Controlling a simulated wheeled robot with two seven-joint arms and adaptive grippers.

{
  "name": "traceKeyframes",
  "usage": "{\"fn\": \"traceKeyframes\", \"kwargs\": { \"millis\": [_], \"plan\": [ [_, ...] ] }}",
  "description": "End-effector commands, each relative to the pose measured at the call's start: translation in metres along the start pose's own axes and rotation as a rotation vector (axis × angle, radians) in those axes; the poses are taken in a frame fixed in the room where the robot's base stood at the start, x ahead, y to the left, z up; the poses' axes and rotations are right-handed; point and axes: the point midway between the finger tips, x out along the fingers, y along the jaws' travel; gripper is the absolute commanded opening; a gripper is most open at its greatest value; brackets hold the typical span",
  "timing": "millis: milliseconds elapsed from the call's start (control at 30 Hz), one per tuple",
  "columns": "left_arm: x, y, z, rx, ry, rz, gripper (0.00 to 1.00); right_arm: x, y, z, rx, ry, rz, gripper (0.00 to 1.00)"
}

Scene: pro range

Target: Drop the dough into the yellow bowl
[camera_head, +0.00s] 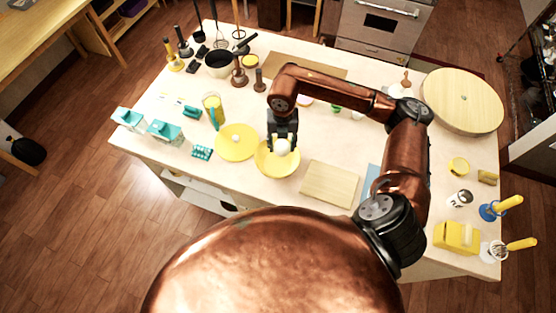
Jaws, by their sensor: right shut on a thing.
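The yellow bowl (268,169) stands near the front edge of the table, left of the wooden cutting board. My right gripper (282,143) points down over the bowl and is shut on the dough (281,147), a small whitish ball. The dough shows within the bowl's outline; from this angle I cannot tell whether it touches the bowl. The gripper's fingers are small and partly hidden. My left gripper is not in view.
A yellow disc (235,142) lies close left of the bowl, and a cutting board (329,184) lies to the right. A glass (212,107), teal-and-white cartons (165,132) and a large round board (462,101) stand farther off. My right arm spans the table's middle.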

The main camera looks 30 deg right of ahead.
Motion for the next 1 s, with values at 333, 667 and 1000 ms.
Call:
{"fn": "traceKeyframes", "kwargs": {
  "millis": [333,667,1000],
  "plan": [
    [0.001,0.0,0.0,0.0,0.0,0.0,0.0,0.006,-0.003,0.002,0.174,0.0,0.0,0.11],
    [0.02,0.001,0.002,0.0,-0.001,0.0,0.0,0.041,-0.003,0.002,0.172,0.001,-0.001,0.11],
    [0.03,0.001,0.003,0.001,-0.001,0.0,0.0,0.06,-0.003,0.002,0.171,-0.001,-0.001,0.11]
  ]
}}
